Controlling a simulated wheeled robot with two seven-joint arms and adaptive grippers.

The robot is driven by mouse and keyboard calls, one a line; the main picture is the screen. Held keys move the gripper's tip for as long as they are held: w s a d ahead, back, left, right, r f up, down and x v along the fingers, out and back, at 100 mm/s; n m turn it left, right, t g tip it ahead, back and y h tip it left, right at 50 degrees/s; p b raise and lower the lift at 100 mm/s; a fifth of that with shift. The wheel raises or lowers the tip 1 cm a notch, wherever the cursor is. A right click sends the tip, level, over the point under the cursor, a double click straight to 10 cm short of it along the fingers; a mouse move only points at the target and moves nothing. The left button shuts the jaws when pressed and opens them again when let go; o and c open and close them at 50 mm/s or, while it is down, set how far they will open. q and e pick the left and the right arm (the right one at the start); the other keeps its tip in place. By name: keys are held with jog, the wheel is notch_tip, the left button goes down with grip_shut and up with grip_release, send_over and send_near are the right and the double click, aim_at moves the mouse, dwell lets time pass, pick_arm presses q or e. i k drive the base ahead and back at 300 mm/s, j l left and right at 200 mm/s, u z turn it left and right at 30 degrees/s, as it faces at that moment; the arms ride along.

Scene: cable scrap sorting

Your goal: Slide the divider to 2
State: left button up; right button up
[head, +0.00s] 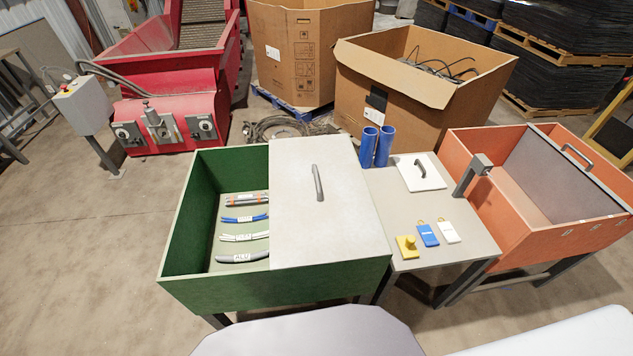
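The divider (560,178) is a grey upright panel with a dark bar handle (577,157) on its upper edge. It stands across the inside of the orange bin (500,232) at the right, towards that bin's right side. Small pale marks (567,233) sit along the bin's front wall, too small to read. The divider's near end is close to the rightmost marks I can see, at the picture's edge. Neither of my grippers is in view.
A grey post (471,174) stands at the orange bin's left wall. A side table (440,262) holds blue tubes (377,146), a white handled plate (419,171) and small tags. A green bin (176,234) has a pale cover (327,215) and cable pieces.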

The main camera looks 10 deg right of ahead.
aim_at(564, 191)
jog(key=z, duration=2.1)
